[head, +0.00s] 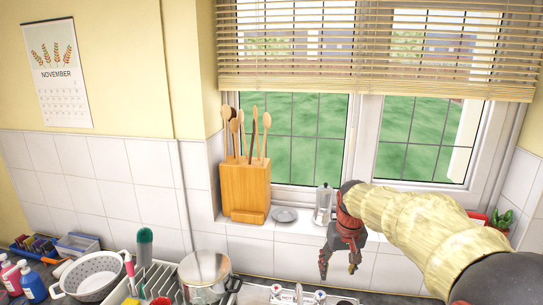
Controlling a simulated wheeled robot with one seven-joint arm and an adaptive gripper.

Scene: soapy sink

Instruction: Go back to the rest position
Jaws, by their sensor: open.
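My gripper (340,265) hangs pointing down in front of the tiled wall below the window sill, right of the steel pot. It is dark with red parts. Its two fingers are apart with nothing between them. My arm, in a yellowish sleeve, reaches in from the lower right. The sink basin is not in view.
A steel pot (205,280), dish rack (157,282), white colander (92,275) and soap bottles (32,282) are at lower left. Tap handles (320,296) lie below my gripper.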

